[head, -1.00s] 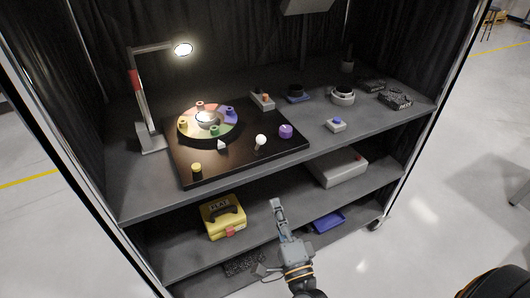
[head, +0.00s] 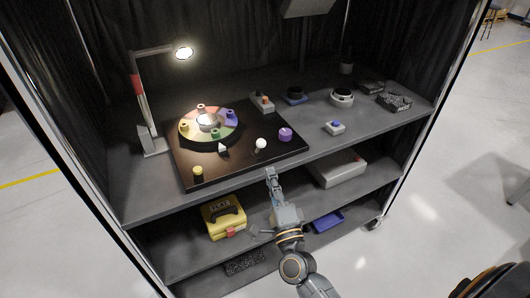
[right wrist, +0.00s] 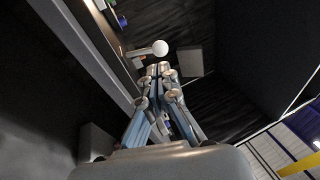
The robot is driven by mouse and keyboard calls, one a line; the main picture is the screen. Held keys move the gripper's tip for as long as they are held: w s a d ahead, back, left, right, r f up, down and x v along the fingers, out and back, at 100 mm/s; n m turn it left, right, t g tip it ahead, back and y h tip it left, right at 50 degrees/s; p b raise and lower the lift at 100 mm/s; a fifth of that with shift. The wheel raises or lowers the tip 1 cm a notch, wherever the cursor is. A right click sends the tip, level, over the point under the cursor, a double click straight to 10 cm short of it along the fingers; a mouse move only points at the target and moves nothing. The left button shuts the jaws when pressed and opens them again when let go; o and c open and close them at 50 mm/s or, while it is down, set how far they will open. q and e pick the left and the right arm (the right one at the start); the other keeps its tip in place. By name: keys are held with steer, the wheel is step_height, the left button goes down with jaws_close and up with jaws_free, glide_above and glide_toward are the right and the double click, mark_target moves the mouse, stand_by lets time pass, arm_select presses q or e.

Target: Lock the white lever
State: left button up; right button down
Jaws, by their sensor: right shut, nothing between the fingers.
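The white lever (head: 261,144) has a round white knob and stands near the front edge of the dark board (head: 240,164) on the upper shelf. In the right wrist view, its white knob (right wrist: 161,48) and pale stem show just beyond my fingertips. My right gripper (head: 270,173) is shut and empty, in front of the shelf edge and below the knob in the picture. Its closed fingers also show in the right wrist view (right wrist: 158,70), apart from the knob. My left gripper is not in view.
The board also carries a colored wheel (head: 190,137), a purple knob (head: 285,134) and a yellow knob (head: 198,174). A lamp (head: 147,110) stands at left. Below are a yellow case (head: 222,222), a grey box (head: 338,168) and a blue tray (head: 327,222). Open floor lies right.

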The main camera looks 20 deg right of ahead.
mark_target(262, 147)
steer(key=p+x, duration=0.1)
steer(key=x, duration=0.5)
steer(key=shift+w, duration=0.15)
steer(key=shift+r+p, duration=0.15)
steer(key=shift+p, duration=0.15)
